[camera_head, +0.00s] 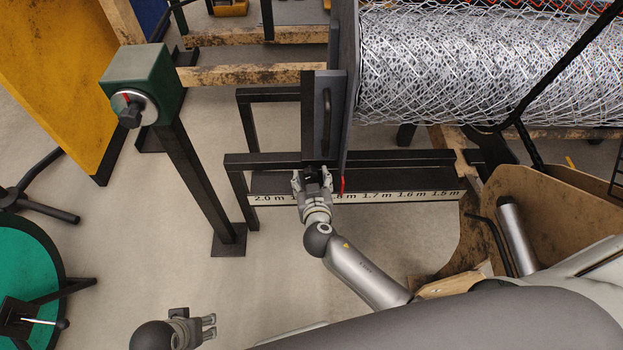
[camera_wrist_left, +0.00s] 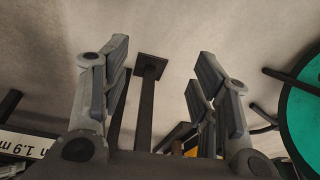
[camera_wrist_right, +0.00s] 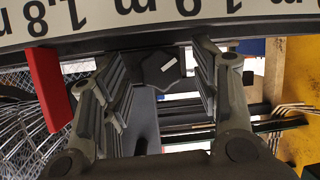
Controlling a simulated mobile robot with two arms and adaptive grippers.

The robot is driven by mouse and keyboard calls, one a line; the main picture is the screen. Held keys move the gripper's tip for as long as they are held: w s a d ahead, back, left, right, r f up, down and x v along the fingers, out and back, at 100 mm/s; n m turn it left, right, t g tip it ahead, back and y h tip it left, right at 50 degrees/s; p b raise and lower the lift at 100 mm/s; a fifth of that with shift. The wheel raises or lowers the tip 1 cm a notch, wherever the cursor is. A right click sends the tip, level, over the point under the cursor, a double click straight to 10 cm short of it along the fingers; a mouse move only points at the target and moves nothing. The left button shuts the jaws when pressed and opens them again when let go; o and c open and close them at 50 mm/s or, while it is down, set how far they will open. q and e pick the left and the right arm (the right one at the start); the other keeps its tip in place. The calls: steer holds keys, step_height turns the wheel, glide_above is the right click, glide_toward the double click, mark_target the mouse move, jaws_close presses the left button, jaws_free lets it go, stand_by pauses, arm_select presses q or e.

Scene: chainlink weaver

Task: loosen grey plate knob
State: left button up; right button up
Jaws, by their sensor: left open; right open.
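A black, angular knob (camera_wrist_right: 162,70) with a small white mark shows in the right wrist view. My right gripper (camera_head: 312,178) is at the plate's near lower edge. Its open fingers (camera_wrist_right: 158,85) lie on either side of the knob, with gaps visible; I cannot tell whether any part touches it. My left gripper (camera_head: 212,327) is open and empty, low over the floor, away from the plate.
A measuring strip (camera_head: 385,196) and a red tab (camera_wrist_right: 48,88) are close to my right gripper. The wire mesh roll (camera_head: 480,70) fills the upper right. A green box with a dial (camera_head: 140,85) stands on a post at left. A green round table (camera_head: 25,265) is lower left.

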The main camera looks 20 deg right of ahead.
steer(key=shift+w+f, duration=0.1)
steer(key=shift+w, duration=0.2)
arm_select(q)
steer(key=shift+r, duration=0.25)
arm_select(e)
steer(key=c, duration=1)
steer(key=shift+n+h+b, duration=0.4)
steer(key=shift+n+h, duration=0.1)
steer(key=shift+n, duration=0.1)
steer(key=shift+n+g, duration=0.3)
arm_select(q)
steer(key=v, duration=0.3)
steer(key=shift+w+r, duration=0.1)
steer(key=shift+w, duration=0.2)
